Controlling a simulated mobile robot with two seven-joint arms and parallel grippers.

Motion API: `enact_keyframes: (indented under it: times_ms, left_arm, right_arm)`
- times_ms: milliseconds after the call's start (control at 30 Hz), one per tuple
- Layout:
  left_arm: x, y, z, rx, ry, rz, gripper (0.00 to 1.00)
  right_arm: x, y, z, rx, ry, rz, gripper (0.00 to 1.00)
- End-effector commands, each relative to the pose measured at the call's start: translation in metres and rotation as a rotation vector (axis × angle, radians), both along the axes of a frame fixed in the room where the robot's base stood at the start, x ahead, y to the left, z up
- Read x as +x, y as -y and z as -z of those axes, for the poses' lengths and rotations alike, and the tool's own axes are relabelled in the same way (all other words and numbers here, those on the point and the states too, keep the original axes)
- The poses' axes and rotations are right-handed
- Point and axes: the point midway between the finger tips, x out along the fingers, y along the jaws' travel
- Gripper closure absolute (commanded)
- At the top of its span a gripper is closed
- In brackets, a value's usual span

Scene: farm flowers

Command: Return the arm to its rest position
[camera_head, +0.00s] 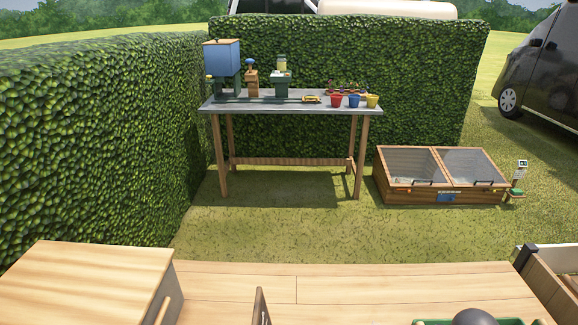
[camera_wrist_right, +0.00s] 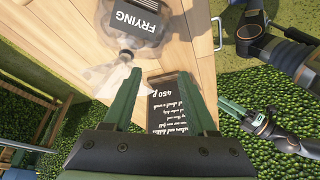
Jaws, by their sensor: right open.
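My right gripper (camera_wrist_right: 161,74) shows in the right wrist view with its two green fingers spread apart and nothing between their tips. Part of another arm of mine, with a green-fingered gripper (camera_wrist_right: 234,108), shows at the right of that view, over the hedge. Whether it is open or shut is unclear. Neither gripper shows clearly in the head view.
A clear bag labelled "FRYING" (camera_wrist_right: 132,20) is near the wooden worktop's edge (camera_wrist_right: 198,70). In the head view, a wooden box (camera_head: 85,280) stands left on the worktop (camera_head: 350,285). A potting table (camera_head: 290,106) and cold frame (camera_head: 440,197) stand beyond, across grass.

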Motion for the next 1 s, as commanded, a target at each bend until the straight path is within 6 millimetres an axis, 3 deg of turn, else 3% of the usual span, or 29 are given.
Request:
enact_keyframes:
  times_ms: [33, 100, 233, 367, 600, 700, 1000]
  left_arm:
    - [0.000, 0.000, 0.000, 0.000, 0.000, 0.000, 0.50]
    - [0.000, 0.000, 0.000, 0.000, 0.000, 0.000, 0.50]
    - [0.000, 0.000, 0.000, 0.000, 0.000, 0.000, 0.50]
    - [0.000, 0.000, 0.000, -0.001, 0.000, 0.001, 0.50]
    - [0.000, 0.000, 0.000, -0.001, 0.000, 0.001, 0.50]
    - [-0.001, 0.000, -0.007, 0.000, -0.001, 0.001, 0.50]
    - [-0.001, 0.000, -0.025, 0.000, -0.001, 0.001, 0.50]
  right_arm:
    - [-0.017, -0.018, 0.010, 0.022, -0.007, 0.044, 0.42]
    - [-0.032, -0.029, 0.017, 0.028, -0.004, 0.131, 0.42]
    - [-0.059, -0.035, 0.024, 0.027, -0.008, 0.335, 0.42]
    - [-0.083, -0.025, 0.027, 0.005, -0.026, 0.540, 0.42]
    - [-0.135, 0.012, 0.028, -0.085, -0.075, 0.901, 0.42]
    - [-0.116, 0.005, 0.038, -0.043, -0.018, 0.872, 0.42]
    - [-0.089, -0.016, 0.073, 0.110, 0.136, 0.848, 0.42]
